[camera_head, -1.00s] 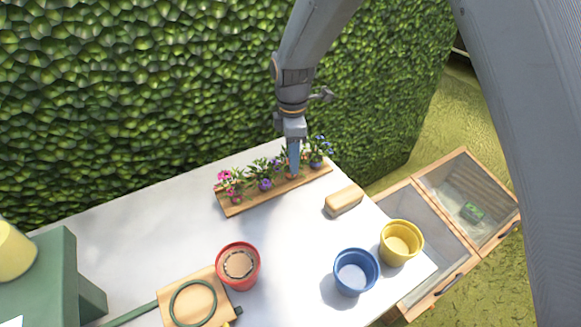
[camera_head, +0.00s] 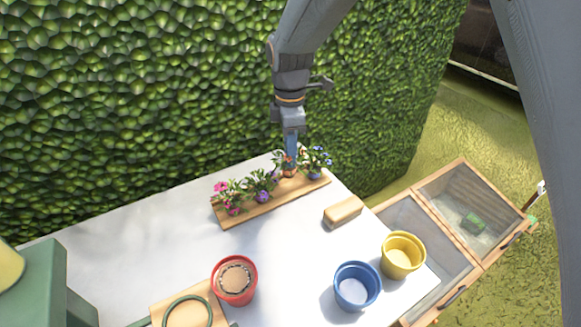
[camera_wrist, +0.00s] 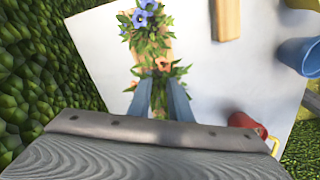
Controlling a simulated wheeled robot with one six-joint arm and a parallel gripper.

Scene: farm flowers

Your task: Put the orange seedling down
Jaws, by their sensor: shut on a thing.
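The orange seedling (camera_head: 289,167) is between the fingers of my gripper (camera_head: 290,164), at the back of the white table. Its leaves and small orange flowers show in the wrist view (camera_wrist: 163,65), just past the fingertips (camera_wrist: 160,84). My gripper is shut on it. It is over or just behind the wooden board (camera_head: 255,213), between the purple seedling (camera_head: 262,186) and the blue seedling (camera_head: 316,161). I cannot tell whether its base touches the board. The blue seedling also shows in the wrist view (camera_wrist: 144,18), close by.
A pink seedling (camera_head: 230,196) stands at the board's left end. A tan block (camera_head: 343,211), blue pot (camera_head: 356,286), yellow pot (camera_head: 402,254) and red pot (camera_head: 234,280) stand in front. A hedge (camera_head: 150,110) rises close behind. The table's middle is clear.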

